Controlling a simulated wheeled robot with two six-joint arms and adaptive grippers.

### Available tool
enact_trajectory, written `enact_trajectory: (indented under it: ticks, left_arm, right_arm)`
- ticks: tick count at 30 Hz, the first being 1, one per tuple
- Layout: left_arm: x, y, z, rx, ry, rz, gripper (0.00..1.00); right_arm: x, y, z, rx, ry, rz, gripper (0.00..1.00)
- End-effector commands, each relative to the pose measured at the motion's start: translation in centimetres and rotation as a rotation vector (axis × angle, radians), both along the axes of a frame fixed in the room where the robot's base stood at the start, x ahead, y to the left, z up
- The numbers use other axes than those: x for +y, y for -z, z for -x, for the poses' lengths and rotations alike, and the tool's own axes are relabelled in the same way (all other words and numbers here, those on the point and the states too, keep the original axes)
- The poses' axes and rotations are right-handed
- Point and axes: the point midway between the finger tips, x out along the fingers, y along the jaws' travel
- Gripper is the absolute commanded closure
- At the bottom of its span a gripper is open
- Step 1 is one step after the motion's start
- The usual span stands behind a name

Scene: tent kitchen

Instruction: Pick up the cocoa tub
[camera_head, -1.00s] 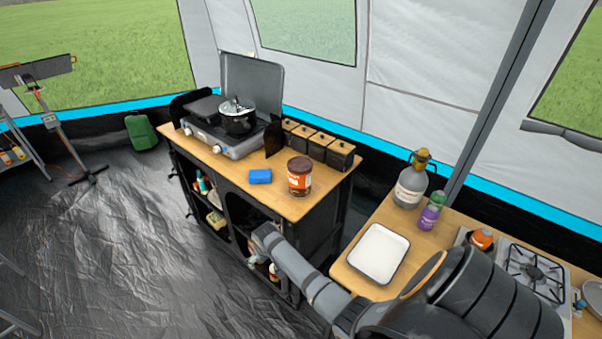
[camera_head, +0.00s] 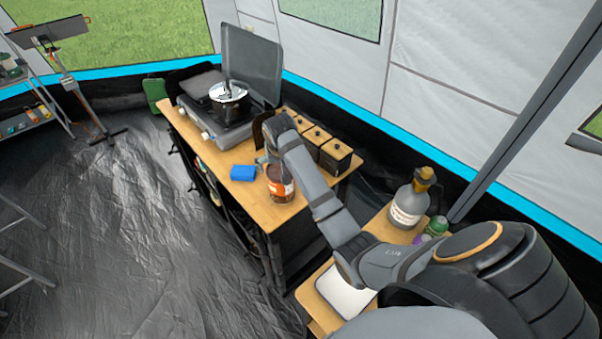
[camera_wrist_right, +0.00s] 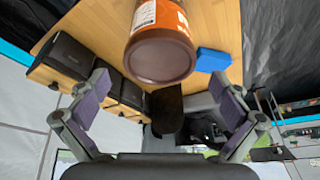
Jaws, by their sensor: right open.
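The cocoa tub (camera_head: 281,186) is brown with an orange and white label. It stands upright near the front edge of the wooden cabinet top, partly covered by my right arm in the head view. In the right wrist view its brown lid faces the camera and the tub (camera_wrist_right: 160,45) is at top centre. My right gripper (camera_wrist_right: 162,84) is open and empty, its fingers spread to either side with the tub beyond the fingertips. In the head view the right gripper (camera_head: 268,152) is over the cabinet just behind the tub, its fingers mostly hidden. My left gripper is not in view.
A blue sponge (camera_head: 243,173) lies beside the tub. Several black canisters with wooden lids (camera_head: 317,136) line the back edge. A stove with a pot (camera_head: 229,100) stands farther left. A white tray (camera_head: 345,296) and grey bottle (camera_head: 408,205) are on the right counter.

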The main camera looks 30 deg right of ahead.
Motion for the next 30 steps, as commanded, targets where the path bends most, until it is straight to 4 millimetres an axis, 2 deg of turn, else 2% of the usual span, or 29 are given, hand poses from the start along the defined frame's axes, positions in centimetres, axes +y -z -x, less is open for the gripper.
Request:
enact_trajectory:
  ticks: [6, 14, 21, 25, 30]
  left_arm:
    - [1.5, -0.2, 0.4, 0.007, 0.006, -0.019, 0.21]
    - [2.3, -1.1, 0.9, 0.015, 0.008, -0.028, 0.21]
    - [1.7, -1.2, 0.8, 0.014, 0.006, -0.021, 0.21]
    - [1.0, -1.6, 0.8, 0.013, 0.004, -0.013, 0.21]
    - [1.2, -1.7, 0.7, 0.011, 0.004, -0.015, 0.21]
  right_arm:
    - [0.0, 0.4, -0.1, 0.002, -0.001, -0.001, 0.0]
    - [-0.6, 4.2, -1.6, 0.003, -0.001, -0.001, 0.0]
    - [-0.8, 5.3, -2.0, 0.002, -0.001, 0.0, 0.0]
    - [-1.1, 7.4, -2.7, 0.004, -0.001, 0.0, 0.0]
    - [-1.4, 9.5, -3.5, 0.002, -0.001, 0.0, 0.0]
